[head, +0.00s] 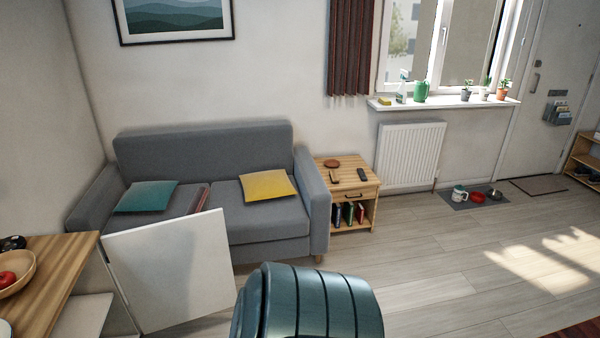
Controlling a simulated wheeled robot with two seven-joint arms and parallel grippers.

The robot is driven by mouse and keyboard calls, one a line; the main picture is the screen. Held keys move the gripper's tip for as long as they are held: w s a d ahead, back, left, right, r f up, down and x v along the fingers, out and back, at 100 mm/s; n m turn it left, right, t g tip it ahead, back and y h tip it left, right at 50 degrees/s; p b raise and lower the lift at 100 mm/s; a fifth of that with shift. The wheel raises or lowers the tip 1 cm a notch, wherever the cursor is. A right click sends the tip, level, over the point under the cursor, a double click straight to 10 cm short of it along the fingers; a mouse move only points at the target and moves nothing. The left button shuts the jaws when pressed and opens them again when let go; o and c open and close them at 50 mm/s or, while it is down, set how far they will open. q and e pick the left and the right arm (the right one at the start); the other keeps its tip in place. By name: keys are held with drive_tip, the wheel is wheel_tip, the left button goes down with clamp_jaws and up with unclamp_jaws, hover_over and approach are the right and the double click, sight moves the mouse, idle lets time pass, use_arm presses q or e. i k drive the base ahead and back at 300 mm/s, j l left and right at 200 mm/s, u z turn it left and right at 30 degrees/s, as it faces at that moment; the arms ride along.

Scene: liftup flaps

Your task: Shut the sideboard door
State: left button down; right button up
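The sideboard (62,275) stands at the left edge in the head view, with a wooden top and a white body. Its white door (175,270) stands wide open, sticking out to the right from the sideboard's far end. A white inner surface (85,315) of the sideboard shows below the top. The lower part of the sideboard and the bottom of the door are cut off or hard to see. Neither of my grippers is in view.
A wooden bowl (22,278) with a red apple (7,279) sits on the sideboard top. A grey sofa (265,215) stands behind the door. A wooden side table (345,180) stands right of the sofa. The floor (440,265) on the right is mostly clear.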

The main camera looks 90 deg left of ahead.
sight(171, 272)
drive_tip(key=z, duration=1.4)
drive_tip(key=j+z, duration=0.1)
drive_tip(key=z, duration=0.3)
drive_tip(key=k+z, duration=0.1)
drive_tip(key=z, duration=0.65)
drive_tip(key=k+j+z, duration=0.1)
drive_tip(key=z, duration=0.3)
drive_tip(key=k+z, duration=0.2)
drive_tip(key=z, duration=0.2)
drive_tip(key=k+z, duration=0.15)
drive_tip(key=z, duration=0.25)
drive_tip(key=k+l+z, duration=0.15)
drive_tip(key=z, duration=0.2)
drive_tip(key=k+l+z, duration=0.15)
drive_tip(key=z, duration=0.25)
drive_tip(key=k+l+z, duration=0.3)
drive_tip(key=l, duration=0.25)
drive_tip(key=k+l+z, duration=0.3)
drive_tip(key=l, duration=0.35)
drive_tip(key=k+l+z, duration=0.2)
drive_tip(key=l, duration=0.15)
drive_tip(key=k+l, duration=0.1)
drive_tip(key=l, duration=0.2)
drive_tip(key=k+l, duration=0.1)
drive_tip(key=l, duration=0.5)
drive_tip(key=k, duration=0.05)
